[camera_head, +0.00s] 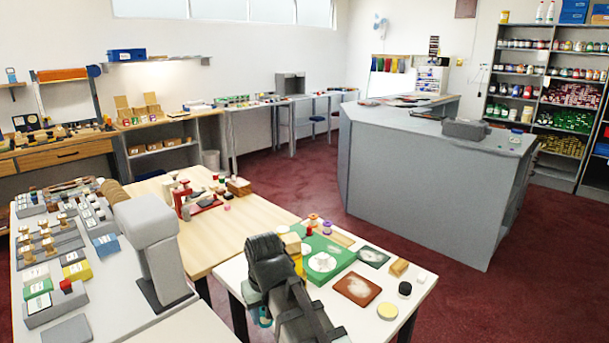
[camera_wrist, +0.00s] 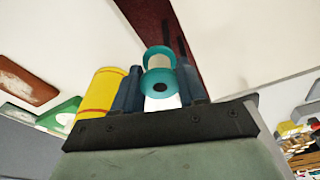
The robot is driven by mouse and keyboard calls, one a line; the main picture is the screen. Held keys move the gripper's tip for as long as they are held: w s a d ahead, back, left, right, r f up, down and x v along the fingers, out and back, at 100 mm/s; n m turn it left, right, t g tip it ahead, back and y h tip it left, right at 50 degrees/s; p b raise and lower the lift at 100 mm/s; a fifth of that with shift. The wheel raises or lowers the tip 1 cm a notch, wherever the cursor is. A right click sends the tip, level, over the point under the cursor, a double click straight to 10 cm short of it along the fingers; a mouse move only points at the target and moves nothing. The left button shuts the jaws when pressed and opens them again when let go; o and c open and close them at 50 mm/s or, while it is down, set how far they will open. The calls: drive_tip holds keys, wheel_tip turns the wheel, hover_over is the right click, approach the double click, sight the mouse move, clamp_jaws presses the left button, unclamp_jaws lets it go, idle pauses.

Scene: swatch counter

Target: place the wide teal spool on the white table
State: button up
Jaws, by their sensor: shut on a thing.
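The wide teal spool (camera_wrist: 158,82) has teal flanges and a pale core. It sits between the two dark blue fingers of my gripper (camera_wrist: 163,88), which is shut on it. In the head view, my gripper (camera_head: 262,309) is by the near left edge of the white table (camera_head: 400,322). Only a sliver of the teal spool (camera_head: 265,319) shows there; the arm hides the rest. The wrist view shows a dark red strip of floor behind the spool, between two pale surfaces. I cannot tell whether the spool is over the table or beside its edge.
A yellow cylinder (camera_wrist: 97,96) shows beside the left finger in the wrist view. On the white table are a green tray (camera_head: 330,262), a brown-red plate (camera_head: 357,288), a black round piece (camera_head: 405,288) and a yellow disc (camera_head: 387,312).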

drive_tip(key=w+d+m, duration=0.3)
drive_tip(key=d, duration=1)
drive_tip(key=w+d+m, duration=0.2)
drive_tip(key=w+d, duration=0.1)
drive_tip(key=d, duration=1.1)
wheel_tip(320, 180, up, 4)
drive_tip(key=n, duration=0.2)
hover_over(334, 308)
drive_tip(key=shift+s+d+f+n, duration=0.15)
drive_tip(key=shift+f+n, duration=0.4)
drive_tip(key=shift+f, duration=1.9)
drive_tip(key=shift+s+a+f+n, duration=0.1)
drive_tip(key=shift+f+n, duration=0.45)
drive_tip(key=shift+f, duration=1.85)
drive_tip(key=shift+f, duration=0.15)
drive_tip(key=o, duration=1.1)
